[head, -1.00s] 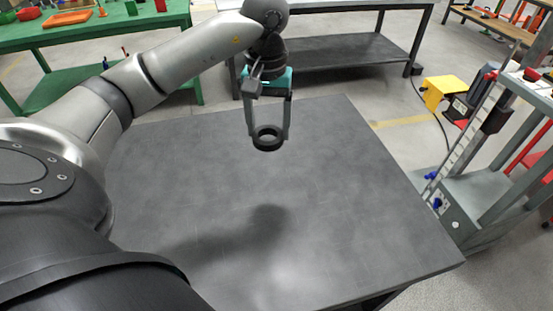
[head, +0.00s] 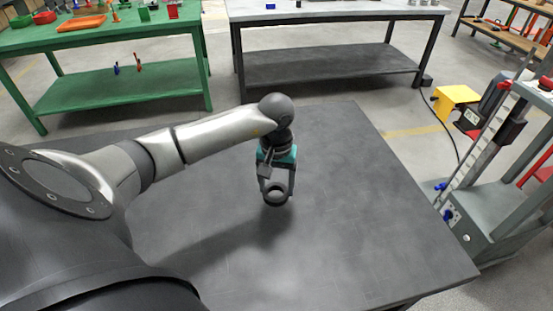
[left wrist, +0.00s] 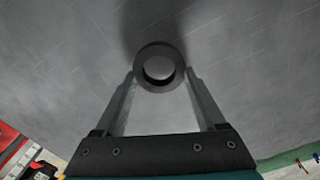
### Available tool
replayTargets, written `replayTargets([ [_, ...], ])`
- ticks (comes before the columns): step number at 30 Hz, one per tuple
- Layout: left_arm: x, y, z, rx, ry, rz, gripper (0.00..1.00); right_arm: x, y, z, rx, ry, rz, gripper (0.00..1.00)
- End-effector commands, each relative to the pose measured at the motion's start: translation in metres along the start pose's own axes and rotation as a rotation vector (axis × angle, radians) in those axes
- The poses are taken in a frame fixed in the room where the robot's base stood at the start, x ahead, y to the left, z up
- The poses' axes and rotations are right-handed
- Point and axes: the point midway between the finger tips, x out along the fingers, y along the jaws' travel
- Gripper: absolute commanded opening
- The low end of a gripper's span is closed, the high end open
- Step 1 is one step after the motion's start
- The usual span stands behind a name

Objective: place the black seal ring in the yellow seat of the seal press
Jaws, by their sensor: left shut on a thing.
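The black seal ring (head: 277,203) is held between the finger ends of my left gripper (head: 277,190), over the dark table. In the left wrist view the ring (left wrist: 160,87) shows as a thick dark ring with an open hole, the fingers of my left gripper (left wrist: 160,72) on its two sides. I cannot tell how far the ring is above the table. No seal press with a yellow seat can be made out clearly; a yellow bracket-like thing (head: 457,101) stands on the right, beyond the table. My right gripper is not in view.
The dark table top (head: 370,220) is bare around the gripper. A grey machine frame (head: 510,200) stands close to its right edge. A green bench (head: 110,35) with trays and small items stands back left, and a grey bench (head: 330,70) stands behind the table.

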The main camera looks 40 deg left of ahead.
Motion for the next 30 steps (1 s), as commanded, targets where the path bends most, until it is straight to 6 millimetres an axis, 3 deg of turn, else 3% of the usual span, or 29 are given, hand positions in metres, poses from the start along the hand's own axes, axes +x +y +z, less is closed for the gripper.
replayTargets([
  [4,0.024,0.001,0.001,0.0,-0.002,0.001,0.11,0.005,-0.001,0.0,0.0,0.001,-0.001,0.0],
  [16,0.029,0.0,0.0,0.001,0.001,0.0,0.11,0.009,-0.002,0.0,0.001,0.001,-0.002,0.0],
  [17,0.029,0.0,0.0,0.001,0.001,0.0,0.74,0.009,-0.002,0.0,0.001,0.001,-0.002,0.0],
  [24,0.028,0.0,0.0,0.001,0.0,0.0,1.0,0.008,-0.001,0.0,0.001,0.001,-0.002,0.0],
  [30,0.028,0.0,0.0,0.001,-0.001,0.0,1.0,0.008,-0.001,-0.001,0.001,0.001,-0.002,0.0],
])
